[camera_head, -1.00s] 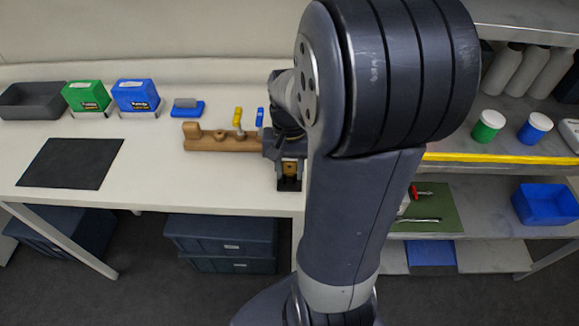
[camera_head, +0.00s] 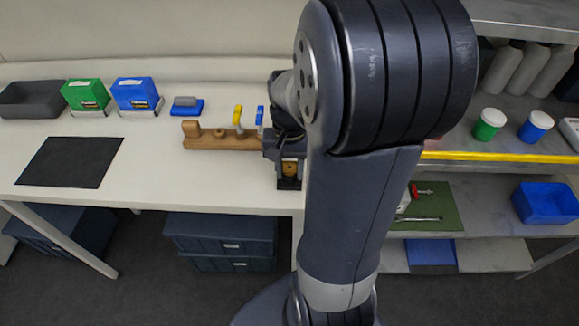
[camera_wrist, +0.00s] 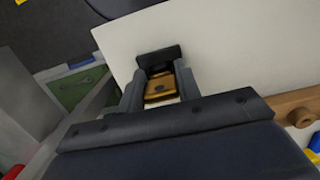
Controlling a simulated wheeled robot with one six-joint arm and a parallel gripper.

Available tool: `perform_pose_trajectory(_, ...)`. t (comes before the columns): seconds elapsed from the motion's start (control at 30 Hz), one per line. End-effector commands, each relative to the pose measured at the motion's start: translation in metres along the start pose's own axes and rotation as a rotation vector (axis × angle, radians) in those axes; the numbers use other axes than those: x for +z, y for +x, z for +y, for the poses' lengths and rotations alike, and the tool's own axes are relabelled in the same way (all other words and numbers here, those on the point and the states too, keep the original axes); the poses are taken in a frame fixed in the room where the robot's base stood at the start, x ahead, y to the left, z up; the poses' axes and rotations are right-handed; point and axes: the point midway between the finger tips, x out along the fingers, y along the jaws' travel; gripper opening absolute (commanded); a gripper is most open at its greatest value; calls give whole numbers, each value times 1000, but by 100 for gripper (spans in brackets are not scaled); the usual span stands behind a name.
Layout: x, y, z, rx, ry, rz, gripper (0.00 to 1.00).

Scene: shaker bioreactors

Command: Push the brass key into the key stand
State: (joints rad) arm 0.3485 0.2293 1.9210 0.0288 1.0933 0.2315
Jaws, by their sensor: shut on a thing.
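The brass key (camera_wrist: 158,88) sits between the two fingers of my gripper (camera_wrist: 160,92) in the wrist view. In the head view a small brass-coloured patch of it (camera_head: 290,168) shows between the fingers of my gripper (camera_head: 290,178), which point down near the table's front edge. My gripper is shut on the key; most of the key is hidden. The wooden key stand (camera_head: 195,142) lies just left of my gripper, with a yellow key (camera_head: 238,115) and a blue key (camera_head: 260,116) upright at its right part. The stand's right end is hidden behind my arm.
A blue block with a grey top (camera_head: 187,106), a blue box (camera_head: 135,95), a green box (camera_head: 86,96) and a grey tray (camera_head: 30,100) stand along the back left. A dark mat (camera_head: 70,162) lies at the front left. White table is clear between mat and stand.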

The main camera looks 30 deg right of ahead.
Motion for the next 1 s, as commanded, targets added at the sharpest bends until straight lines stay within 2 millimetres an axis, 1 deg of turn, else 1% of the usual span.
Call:
perform_pose_trajectory(0.97, 0, 7, 0, 0, 0, -1, 8)
perform_pose_trajectory(1.0, -1, 7, 0, 0, 0, -1, 33)
